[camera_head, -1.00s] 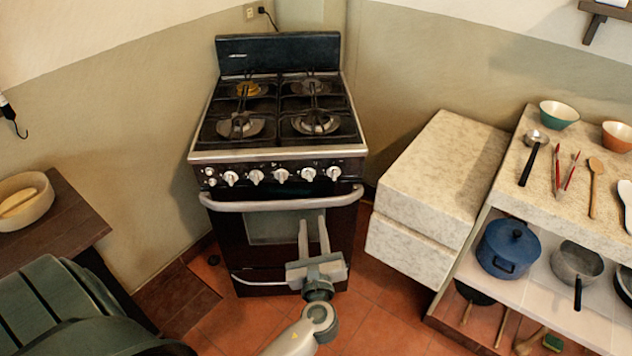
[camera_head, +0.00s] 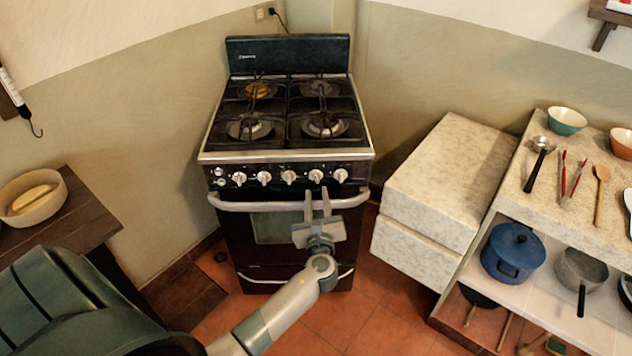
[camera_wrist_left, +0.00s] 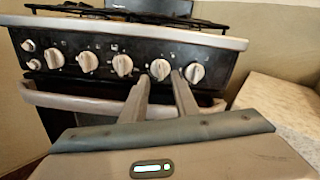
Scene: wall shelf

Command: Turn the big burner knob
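The black stove (camera_head: 290,155) has a row of several white knobs on its front panel, with two small buttons at the left end. No knob label can be read, so I cannot tell which is the big burner knob. My left gripper (camera_head: 317,190) is open and empty, fingers pointing at the panel. Its tips are just below and in front of the fourth knob from the left (camera_head: 315,176). In the left wrist view this knob (camera_wrist_left: 160,69) shows between the fingertips (camera_wrist_left: 160,78); whether they touch it cannot be told. My right gripper is out of view.
The oven handle (camera_head: 285,205) runs below the knobs, close under the fingers. A marble-look block (camera_head: 445,165) stands to the right of the stove. A shelf with a blue pot (camera_head: 512,252) is farther right. A wooden table (camera_head: 75,220) with a bowl (camera_head: 32,205) is at left.

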